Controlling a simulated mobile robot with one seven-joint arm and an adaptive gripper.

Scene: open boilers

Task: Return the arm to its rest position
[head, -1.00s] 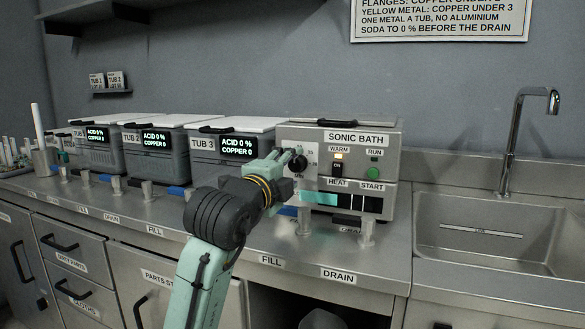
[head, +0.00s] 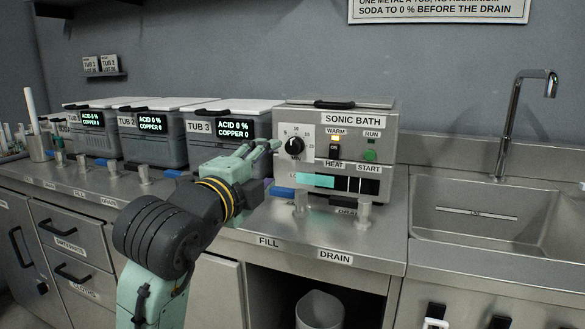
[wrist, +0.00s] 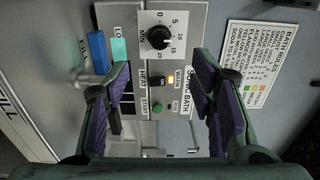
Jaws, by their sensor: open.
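My gripper (head: 262,147) is at the end of my green and black arm, in front of tub 3 and just left of the sonic bath's dial. In the wrist view, its two purple-padded fingers (wrist: 165,110) stand wide apart with nothing between them but the view of the panel. The dial also shows in the wrist view (wrist: 159,38), apart from the fingers.
Tub 3 (head: 200,127) and other lidded tubs stand in a row to the left, their displays reading acid 0 %. Small taps (head: 365,212) stand at the counter's front. A sink (head: 490,215) with a tall faucet (head: 510,120) is at the right. A bin (head: 320,309) is below.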

